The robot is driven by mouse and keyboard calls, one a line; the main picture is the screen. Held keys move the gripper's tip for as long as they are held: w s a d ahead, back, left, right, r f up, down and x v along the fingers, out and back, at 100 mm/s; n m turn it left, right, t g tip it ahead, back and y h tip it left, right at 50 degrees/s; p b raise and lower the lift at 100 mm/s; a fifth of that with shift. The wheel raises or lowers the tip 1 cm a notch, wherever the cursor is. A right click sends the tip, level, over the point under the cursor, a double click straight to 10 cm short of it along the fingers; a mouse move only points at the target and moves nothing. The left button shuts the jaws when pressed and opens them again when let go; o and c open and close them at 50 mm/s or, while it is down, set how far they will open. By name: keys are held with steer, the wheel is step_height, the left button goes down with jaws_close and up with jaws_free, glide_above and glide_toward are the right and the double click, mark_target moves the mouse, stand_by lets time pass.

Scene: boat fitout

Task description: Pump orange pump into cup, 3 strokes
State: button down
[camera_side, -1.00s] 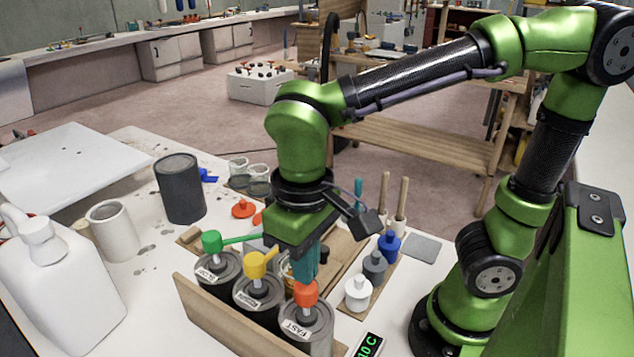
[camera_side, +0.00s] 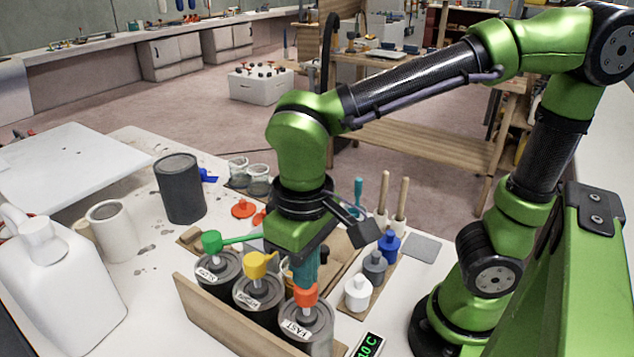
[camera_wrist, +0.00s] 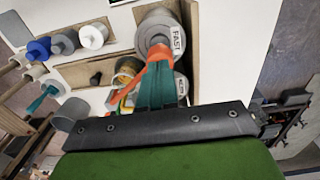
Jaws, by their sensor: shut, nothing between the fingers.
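The orange pump (camera_side: 305,295) tops a dark canister labelled FAST, the nearest in a row of three. In the wrist view its orange head and spout (camera_wrist: 157,65) lie just ahead of my fingertips. My gripper (camera_side: 304,278) is shut and empty, its teal fingers pointing down at the orange head. Fingertips and head overlap in both views, so I cannot tell if they touch. A small cup (camera_wrist: 128,68) with an amber rim or content shows beside the spout in the wrist view. In the side view the cup is mostly hidden behind my gripper and the pumps.
Yellow (camera_side: 258,264) and green (camera_side: 212,242) pumps stand left of the orange one, behind a wooden board (camera_side: 225,315). White (camera_side: 358,293), grey (camera_side: 375,266) and blue (camera_side: 389,245) bottles stand to the right. A green-lit display (camera_side: 369,346) sits in front.

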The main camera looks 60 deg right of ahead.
steer(key=shift+f, duration=1.55)
steer(key=shift+r, duration=0.1)
steer(key=shift+r, duration=2)
steer(key=shift+r, duration=1.5)
